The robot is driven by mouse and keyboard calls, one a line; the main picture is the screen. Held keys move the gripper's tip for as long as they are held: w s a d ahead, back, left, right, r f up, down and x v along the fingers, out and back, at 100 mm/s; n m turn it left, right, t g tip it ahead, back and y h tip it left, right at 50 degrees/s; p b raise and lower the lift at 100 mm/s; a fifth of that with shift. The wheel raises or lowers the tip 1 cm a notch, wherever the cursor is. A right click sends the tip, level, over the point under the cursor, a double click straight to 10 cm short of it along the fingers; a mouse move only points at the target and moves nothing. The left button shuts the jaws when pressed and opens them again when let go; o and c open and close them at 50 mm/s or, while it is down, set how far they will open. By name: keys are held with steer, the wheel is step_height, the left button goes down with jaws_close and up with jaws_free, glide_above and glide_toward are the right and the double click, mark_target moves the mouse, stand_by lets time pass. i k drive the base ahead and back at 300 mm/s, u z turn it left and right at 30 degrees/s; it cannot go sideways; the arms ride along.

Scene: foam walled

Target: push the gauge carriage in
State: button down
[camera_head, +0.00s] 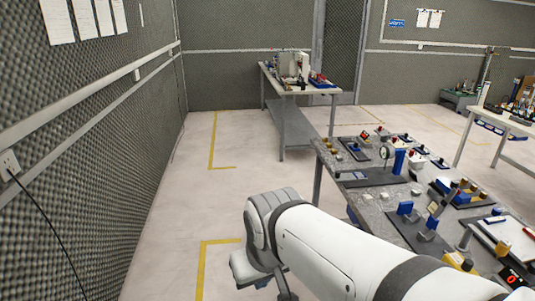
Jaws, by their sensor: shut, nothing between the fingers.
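A round white dial gauge (384,153) stands upright on the workbench at the right of the head view. Beside it is an upright blue block (399,161). Both stand at a long dark base plate (366,179) that runs across the bench. The gauge is small here, and I cannot tell how far its carriage sits along the base. My white arm crosses the lower middle of the view, with its bent wrist left of the bench. My gripper is not clearly visible beyond the wrist.
The grey workbench (375,209) holds several other fixtures with blue and yellow parts, and a white clipboard (502,233) at its near right. Another table (312,90) stands at the back. Open floor (222,205) lies between the bench and the foam wall (80,150).

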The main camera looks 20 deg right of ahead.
mark_target(339, 176)
steer(key=z, duration=0.2)
steer(key=i, duration=1.45)
steer(key=z, duration=1.15)
steer(key=i, duration=0.5)
steer(key=z, duration=0.35)
steer(key=k, duration=0.6)
steer(key=z, duration=0.25)
steer(key=i, duration=0.65)
steer(key=u, duration=0.2)
